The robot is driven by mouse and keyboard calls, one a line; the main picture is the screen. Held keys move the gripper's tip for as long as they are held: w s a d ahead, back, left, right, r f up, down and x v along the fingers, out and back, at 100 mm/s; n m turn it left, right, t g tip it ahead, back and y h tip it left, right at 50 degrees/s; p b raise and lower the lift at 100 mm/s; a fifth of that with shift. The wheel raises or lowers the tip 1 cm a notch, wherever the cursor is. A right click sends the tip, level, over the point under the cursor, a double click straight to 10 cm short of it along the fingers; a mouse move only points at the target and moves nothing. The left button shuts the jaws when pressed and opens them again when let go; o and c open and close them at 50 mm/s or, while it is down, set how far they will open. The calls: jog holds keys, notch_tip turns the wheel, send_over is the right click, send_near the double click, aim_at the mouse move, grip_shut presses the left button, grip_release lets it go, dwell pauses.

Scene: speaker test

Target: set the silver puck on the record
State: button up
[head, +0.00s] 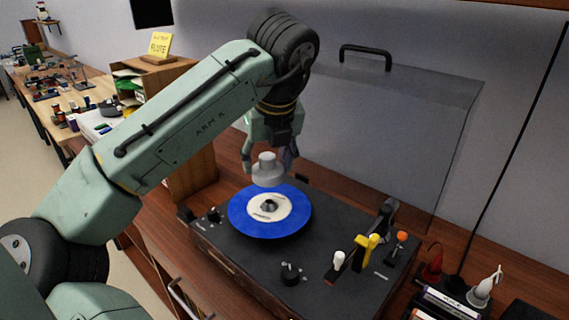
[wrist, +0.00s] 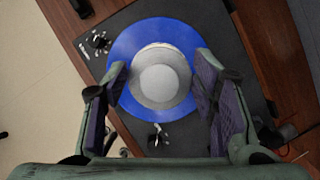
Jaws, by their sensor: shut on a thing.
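The silver puck (head: 267,170) is a pale grey stepped disc with a narrower knob on top. It is between the fingers of my gripper (head: 268,156), which is shut on it. The blue record (head: 239,222), with a cream label, lies flat on the black turntable (head: 245,260). In the head view the puck appears above the far part of the record, and the spindle at the label's middle shows clear of it. In the wrist view the puck (wrist: 160,83) covers most of the label, and the blue record (wrist: 128,42) shows around it between my fingers.
The raised clear lid (head: 400,130) stands behind the turntable. A tonearm (head: 387,213), a yellow lever (head: 367,250) and knobs stand on the deck's right and front. A dark box with cases (head: 450,303) and small bottles sits at the lower right.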

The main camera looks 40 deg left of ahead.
aim_at(269, 202)
jog(key=shift+s+d, duration=0.1)
notch_tip(269, 202, down, 3)
jog(key=b, duration=0.3)
jog(key=shift+f, duration=0.1)
jog(key=shift+c, duration=0.2)
jog(key=shift+f, duration=0.6)
jog(key=shift+f+p, duration=0.15)
jog(key=shift+p, duration=0.2)
dwell(0.8)
jog(key=shift+f+b, duration=0.65)
jog(key=shift+f, duration=0.65)
dwell(0.3)
dwell(0.4)
jog(key=o, duration=1.4)
